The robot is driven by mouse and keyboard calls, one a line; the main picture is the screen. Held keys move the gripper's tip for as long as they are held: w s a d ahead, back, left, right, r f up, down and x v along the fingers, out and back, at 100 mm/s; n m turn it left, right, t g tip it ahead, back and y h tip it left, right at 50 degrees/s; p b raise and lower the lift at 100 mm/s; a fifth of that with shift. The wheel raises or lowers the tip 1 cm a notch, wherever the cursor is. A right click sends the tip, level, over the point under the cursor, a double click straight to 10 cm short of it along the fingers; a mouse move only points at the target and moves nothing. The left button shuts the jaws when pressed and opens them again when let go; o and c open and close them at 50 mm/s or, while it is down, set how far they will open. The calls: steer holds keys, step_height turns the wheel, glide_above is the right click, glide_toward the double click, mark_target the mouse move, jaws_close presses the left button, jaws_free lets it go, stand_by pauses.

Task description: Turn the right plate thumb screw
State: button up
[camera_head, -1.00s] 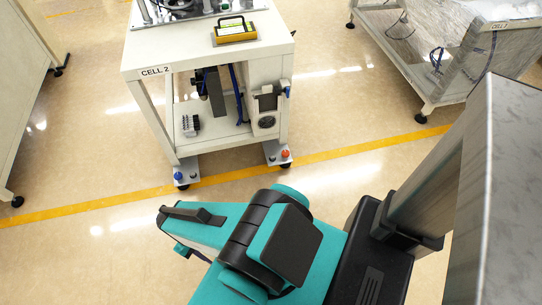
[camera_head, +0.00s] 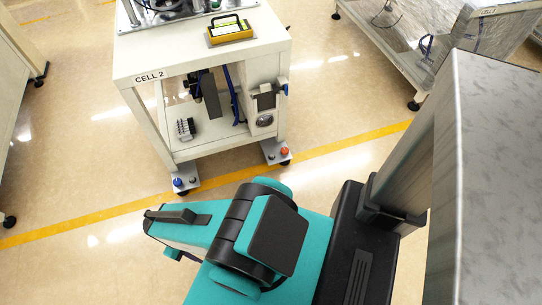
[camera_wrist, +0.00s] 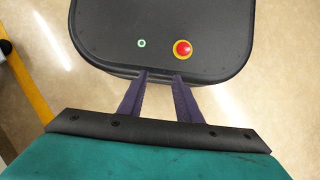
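The right foot plate (camera_head: 275,154) of the CELL 2 table lies on the floor at its front right leg. An orange-red knob (camera_head: 285,151) stands on it, with a smaller dark piece beside it. The left foot plate (camera_head: 186,184) carries a blue knob (camera_head: 178,182). These parts are too small to show which way a screw is turned. My gripper (camera_wrist: 161,74) shows in the wrist view with its two purple fingers apart and nothing between them. In the head view the fingers are hidden. The wrist view does not show the plates.
The CELL 2 table (camera_head: 205,58) stands ahead, with a yellow-and-black device (camera_head: 231,32) on top and a shelf below. A yellow floor line (camera_head: 330,153) runs past the plates. A wrapped cart (camera_head: 440,60) stands at right. The floor between the table and my arm is clear.

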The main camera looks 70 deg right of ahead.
steer(key=shift+o, duration=1.5)
steer(key=shift+w+d+f+b, duration=0.2)
steer(key=shift+f+b, duration=0.1)
steer(key=shift+f, duration=0.15)
steer(key=w+d+f+n+g+h+b, duration=0.1)
steer(key=w+d+f+n+h+b, duration=0.2)
steer(key=d+f+b, duration=0.75)
steer(key=w+d+f+n+g+h+b, duration=0.15)
steer(key=w+d+f+b, duration=0.5)
steer(key=d, duration=0.75)
steer(key=d+f+g+h+b, duration=0.1)
steer(key=d+f+g+b, duration=0.1)
steer(key=d+b, duration=0.4)
steer(key=d+f+n+g+h+b, duration=0.1)
steer(key=d+f+b, duration=0.4)
steer(key=d, duration=1.1)
steer(key=s+d+f+g+h+b, duration=0.1)
steer(key=d+b, duration=0.5)
steer(key=d, duration=0.6)
step_height(320, 180, down, 3)
steer(key=shift+r+n+g+h+b, duration=0.15)
steer(key=shift+g+h, duration=0.25)
steer(key=shift+g, duration=0.4)
steer(key=shift+n+g+h+b, duration=0.15)
steer(key=shift+g+h, duration=0.2)
steer(key=shift+g, duration=0.4)
steer(key=shift+s+d+r+g, duration=0.15)
steer(key=shift+d+g, duration=0.15)
steer(key=shift+d, duration=0.2)
